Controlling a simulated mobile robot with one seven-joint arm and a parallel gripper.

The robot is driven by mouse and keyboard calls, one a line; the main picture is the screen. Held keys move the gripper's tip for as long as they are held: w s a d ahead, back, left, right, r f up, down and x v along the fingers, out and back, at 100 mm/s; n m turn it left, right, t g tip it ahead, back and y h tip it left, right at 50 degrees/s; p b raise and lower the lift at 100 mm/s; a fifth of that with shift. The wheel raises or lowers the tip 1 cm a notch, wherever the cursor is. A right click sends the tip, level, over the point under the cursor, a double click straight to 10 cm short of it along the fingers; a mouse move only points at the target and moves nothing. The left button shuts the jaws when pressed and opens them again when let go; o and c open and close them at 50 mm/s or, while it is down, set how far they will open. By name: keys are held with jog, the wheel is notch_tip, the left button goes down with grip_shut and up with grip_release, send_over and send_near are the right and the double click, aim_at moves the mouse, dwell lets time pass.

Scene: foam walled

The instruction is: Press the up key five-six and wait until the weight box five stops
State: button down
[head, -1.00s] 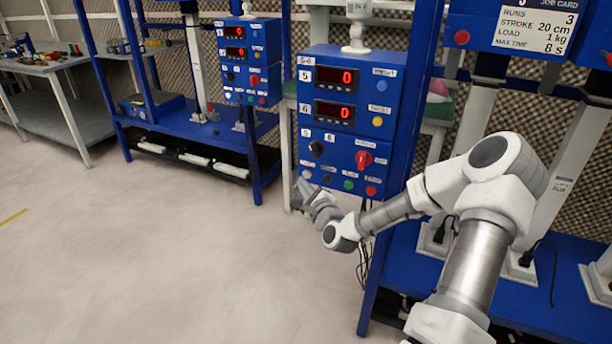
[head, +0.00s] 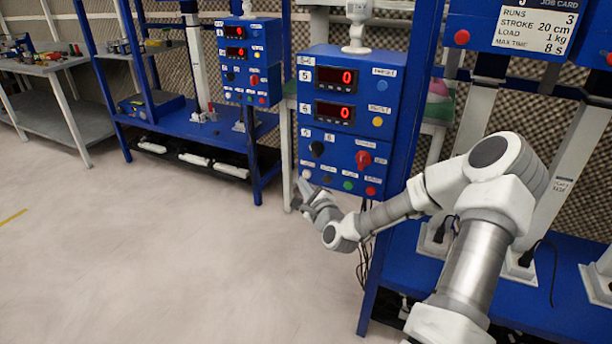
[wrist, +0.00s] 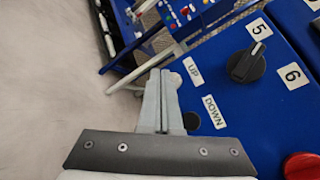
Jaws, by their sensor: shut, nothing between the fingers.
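The blue control box marked 5-6 (head: 345,120) stands left of my arm. Its display 5 (head: 333,77) and display 6 (head: 333,113) both show 0. The white up key (wrist: 177,80) sits beside the UP label (wrist: 195,73), partly hidden by my fingertips. The black down key (wrist: 191,120) is beside the DOWN label. The black selector knob (wrist: 249,62) has its white line toward 5. My gripper (wrist: 164,76) is shut and empty, its tips at the up key; I cannot tell whether they touch. Weight box five cannot be made out.
A red knob (head: 363,159), a green button (head: 348,185) and a red button (head: 371,190) are on the same panel. A second control box (head: 249,62) stands farther back left. A job card (head: 538,29) hangs upper right. The floor at left is clear.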

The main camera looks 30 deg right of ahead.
jog(key=shift+w+d, duration=0.25)
jog(key=shift+d, duration=0.1)
